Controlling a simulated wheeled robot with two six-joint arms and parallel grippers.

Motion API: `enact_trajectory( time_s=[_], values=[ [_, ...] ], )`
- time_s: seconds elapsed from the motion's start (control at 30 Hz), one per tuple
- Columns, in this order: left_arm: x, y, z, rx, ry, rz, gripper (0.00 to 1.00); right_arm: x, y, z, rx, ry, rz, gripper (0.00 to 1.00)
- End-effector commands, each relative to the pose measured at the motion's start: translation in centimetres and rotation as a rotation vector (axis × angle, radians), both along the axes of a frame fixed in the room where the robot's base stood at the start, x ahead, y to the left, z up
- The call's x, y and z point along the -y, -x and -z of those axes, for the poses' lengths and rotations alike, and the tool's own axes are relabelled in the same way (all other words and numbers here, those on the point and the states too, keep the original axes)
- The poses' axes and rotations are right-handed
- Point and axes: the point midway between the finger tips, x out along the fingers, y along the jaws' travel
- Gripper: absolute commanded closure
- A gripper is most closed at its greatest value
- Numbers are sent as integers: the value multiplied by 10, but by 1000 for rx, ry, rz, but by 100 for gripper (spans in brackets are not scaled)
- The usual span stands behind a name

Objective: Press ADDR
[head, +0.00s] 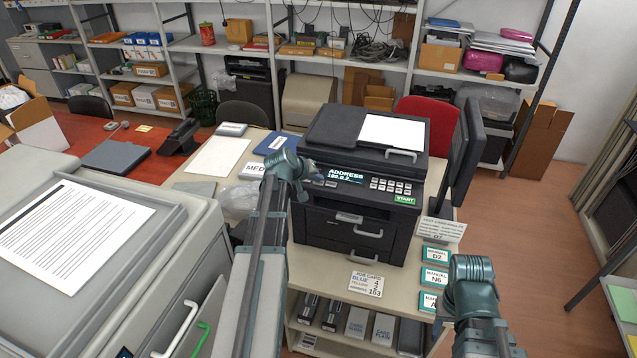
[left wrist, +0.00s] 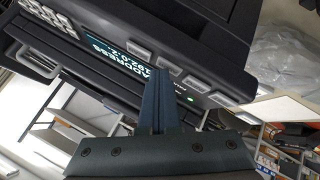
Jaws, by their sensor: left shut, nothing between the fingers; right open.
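The black printer (head: 345,225) stands on a beige-topped shelf unit. Its lit display (head: 346,175) reads ADDRESS with a number starting 192.0.2 below. The display also shows upside down in the left wrist view (left wrist: 118,62). A row of grey keys (left wrist: 194,82) runs beside it; their small labels are not clearly readable, so I cannot tell which is ADDR. My left gripper (head: 319,179) is shut and empty at the panel, left of the display. In the left wrist view its fingertips (left wrist: 166,74) overlap the key row; contact is unclear. My right gripper is out of view.
A keypad and green START key (head: 404,199) sit right of the display. A job card (head: 366,284) and manual cards (head: 436,255) lie in front and at right. A monitor (head: 466,155) stands close on the right. A large grey machine (head: 120,270) is at left.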

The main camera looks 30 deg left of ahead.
Motion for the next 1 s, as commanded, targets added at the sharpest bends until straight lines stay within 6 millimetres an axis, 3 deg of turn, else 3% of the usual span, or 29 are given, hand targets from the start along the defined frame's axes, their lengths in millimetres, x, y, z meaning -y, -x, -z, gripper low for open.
enact_trajectory(
  time_s=[1.0],
  values=[
    [0, 0, -19, 0, 0, 0, 100, 0, 0, -19, 0, 0, 0, 50]
  ],
)
